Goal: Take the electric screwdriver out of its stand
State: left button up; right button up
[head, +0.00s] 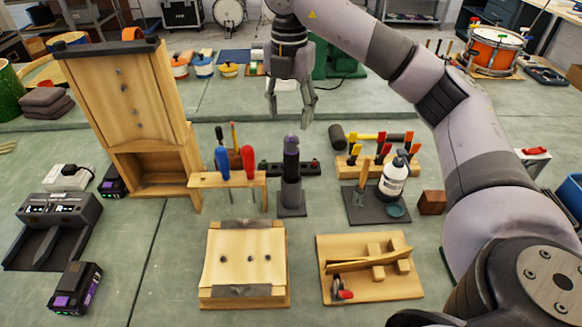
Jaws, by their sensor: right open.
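The electric screwdriver (291,158) is a dark grey and purplish upright tool in the middle of the bench. It stands in a dark stand with a square base (291,211). My right gripper (291,113) is open and empty, fingers pointing down. In the picture its fingertips show just above the top of the screwdriver, apart from it; the exact depth between them is hard to tell. My left gripper is not in view.
A wooden rack (200,181) with blue and red screwdrivers stands close left of the stand. A tray (359,212) with a white bottle (394,176) is to the right. A wooden board (246,297) and a wooden jig (405,288) lie in front. A tall wooden cabinet (115,90) rises at left.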

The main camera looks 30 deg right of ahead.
aim_at(291, 159)
notch_tip(291, 159, down, 8)
jog(key=shift+f+p, duration=0.15)
jog(key=shift+p, duration=0.55)
jog(key=f+p, duration=0.1)
jog(key=f, duration=0.1)
jog(key=f+p, duration=0.1)
jog(key=f, duration=0.1)
jog(key=shift+s+d+f, duration=0.1)
jog(key=shift+s+f, duration=0.1)
jog(key=shift+f, duration=0.55)
jog(key=shift+c, duration=0.3)
grip_shut()
jog(key=shift+r, duration=0.1)
